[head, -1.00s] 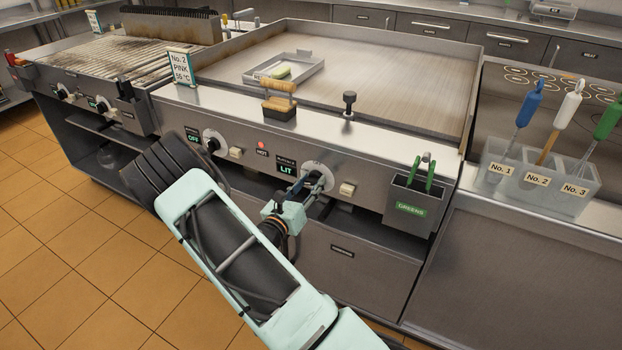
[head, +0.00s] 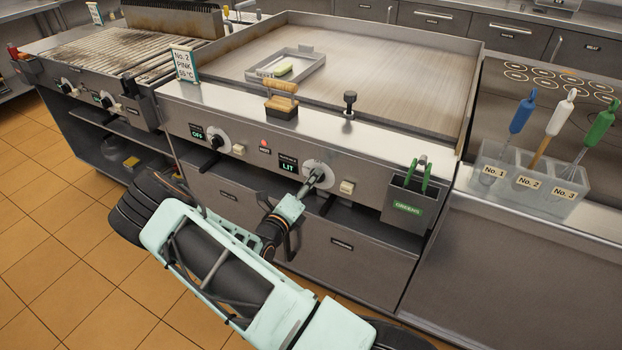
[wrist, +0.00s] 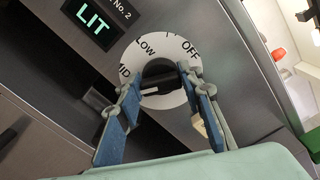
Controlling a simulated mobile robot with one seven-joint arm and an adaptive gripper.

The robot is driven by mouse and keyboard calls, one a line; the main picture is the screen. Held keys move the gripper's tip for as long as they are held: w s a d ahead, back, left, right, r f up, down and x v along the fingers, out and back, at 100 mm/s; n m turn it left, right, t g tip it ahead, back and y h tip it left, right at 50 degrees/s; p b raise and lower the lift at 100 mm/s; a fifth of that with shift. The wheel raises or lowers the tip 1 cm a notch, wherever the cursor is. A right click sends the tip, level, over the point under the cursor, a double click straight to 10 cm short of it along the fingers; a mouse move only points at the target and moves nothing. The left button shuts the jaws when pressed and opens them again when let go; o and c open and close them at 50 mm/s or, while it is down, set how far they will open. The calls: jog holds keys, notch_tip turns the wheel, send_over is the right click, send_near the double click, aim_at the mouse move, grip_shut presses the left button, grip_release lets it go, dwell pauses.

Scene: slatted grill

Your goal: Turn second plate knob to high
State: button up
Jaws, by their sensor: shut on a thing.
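The second plate knob is a dark knob (wrist: 158,70) on a white round dial (wrist: 156,98), low on the griddle's front panel. OFF, LOW and part of MID can be read on the dial in the wrist view. My gripper (wrist: 158,84) has a finger on each side of the knob and is shut on it. In the head view my gripper (head: 315,178) covers most of the knob, so its pointer is hidden. The display (wrist: 95,22) left of the dial reads LIT; it also shows in the head view (head: 288,166).
The first knob (head: 215,139), by an OFF display (head: 198,131), is to the left. A scraper block (head: 281,100) and a tray (head: 285,68) are on the griddle. A GREENS holder (head: 408,200) hangs right of the knob. Floor at left is open.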

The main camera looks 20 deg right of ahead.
jog(key=shift+n, duration=0.6)
jog(key=shift+f, duration=0.1)
jog(key=o, duration=1.2)
jog(key=shift+c, duration=0.2)
jog(key=v, duration=1.2)
